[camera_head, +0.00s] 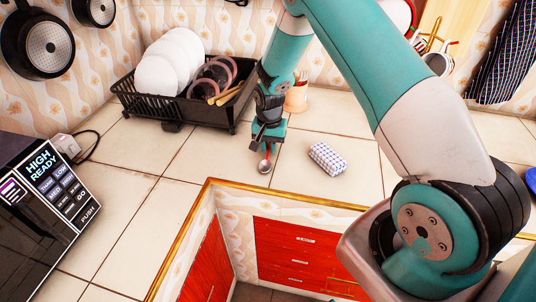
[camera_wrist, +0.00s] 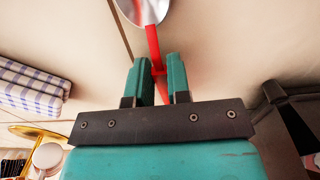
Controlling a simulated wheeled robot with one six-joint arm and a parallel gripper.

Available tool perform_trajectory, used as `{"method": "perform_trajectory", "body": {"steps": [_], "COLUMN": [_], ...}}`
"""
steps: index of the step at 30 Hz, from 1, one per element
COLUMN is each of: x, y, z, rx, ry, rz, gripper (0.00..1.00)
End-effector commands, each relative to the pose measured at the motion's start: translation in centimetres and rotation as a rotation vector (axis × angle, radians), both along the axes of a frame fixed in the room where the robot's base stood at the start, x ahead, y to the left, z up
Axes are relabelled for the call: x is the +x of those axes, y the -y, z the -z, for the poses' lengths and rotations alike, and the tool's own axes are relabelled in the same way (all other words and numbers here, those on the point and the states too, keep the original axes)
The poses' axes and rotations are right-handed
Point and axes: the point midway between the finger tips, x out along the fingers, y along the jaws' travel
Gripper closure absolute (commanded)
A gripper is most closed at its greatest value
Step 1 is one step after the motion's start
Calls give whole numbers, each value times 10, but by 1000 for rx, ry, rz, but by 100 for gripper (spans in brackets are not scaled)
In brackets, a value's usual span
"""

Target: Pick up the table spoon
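The table spoon has a shiny silver bowl (camera_wrist: 145,10) and a red handle (camera_wrist: 153,45). In the head view, the spoon (camera_head: 264,167) shows just below my gripper (camera_head: 267,145), over the tiled counter near its front edge. The bowl points away from my gripper, past the fingertips. The rest of the handle is partly hidden between the fingers. I cannot tell whether the spoon touches the counter.
A blue-and-white checked block (camera_head: 327,158) lies right of my gripper. A black dish rack (camera_head: 180,105) with plates stands behind left, and an orange utensil cup (camera_head: 297,97) behind. A microwave (camera_head: 45,200) is at left. The counter's gold front edge (camera_head: 207,183) is close.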

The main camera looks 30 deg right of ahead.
Motion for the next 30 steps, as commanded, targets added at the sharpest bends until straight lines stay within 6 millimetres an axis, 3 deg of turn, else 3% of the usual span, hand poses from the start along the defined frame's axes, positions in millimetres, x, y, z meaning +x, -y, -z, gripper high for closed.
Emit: {"method": "perform_trajectory", "body": {"steps": [11,17,30], "x": [0,1,1], "y": [0,0,0], "z": [-3,-23,-135], "rx": [0,-1,-1], "ry": [1,4,7], "rz": [0,0,0], "gripper": [100,100,100]}}
